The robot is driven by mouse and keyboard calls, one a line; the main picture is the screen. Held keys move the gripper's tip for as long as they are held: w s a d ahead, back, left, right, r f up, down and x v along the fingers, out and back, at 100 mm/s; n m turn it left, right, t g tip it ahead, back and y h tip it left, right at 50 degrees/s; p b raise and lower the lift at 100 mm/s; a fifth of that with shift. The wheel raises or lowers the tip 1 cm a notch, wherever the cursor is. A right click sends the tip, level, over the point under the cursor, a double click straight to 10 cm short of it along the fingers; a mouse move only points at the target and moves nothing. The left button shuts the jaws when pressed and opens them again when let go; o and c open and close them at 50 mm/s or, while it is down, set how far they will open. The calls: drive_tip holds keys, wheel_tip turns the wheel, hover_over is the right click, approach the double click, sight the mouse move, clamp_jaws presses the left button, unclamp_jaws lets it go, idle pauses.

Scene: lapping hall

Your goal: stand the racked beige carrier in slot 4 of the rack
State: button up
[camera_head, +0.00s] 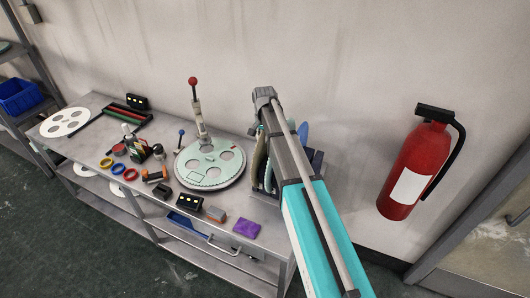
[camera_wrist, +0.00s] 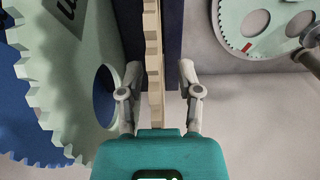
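In the wrist view the beige carrier (camera_wrist: 153,50) is seen edge-on as an upright toothed strip. My gripper (camera_wrist: 160,72) is open, with one finger on each side of the beige carrier and a visible gap on both sides. The dark blue rack (camera_wrist: 174,40) shows behind it. A mint green toothed carrier (camera_wrist: 40,90) stands close to the left finger, with a blue carrier (camera_wrist: 20,165) behind it. In the head view the rack (camera_head: 316,160) is at the right end of the bench, mostly hidden by my arm. Slot numbers cannot be read.
A round mint plate (camera_head: 210,165) with a red-knobbed lever (camera_head: 194,100) stands left of the rack. A purple block (camera_head: 247,227), coloured rings and small boxes lie on the bench (camera_head: 100,103). A fire extinguisher (camera_head: 413,165) hangs on the wall at right.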

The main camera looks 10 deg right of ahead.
clamp_jaws()
drive_tip(key=shift+r, duration=0.1)
idle(0.4)
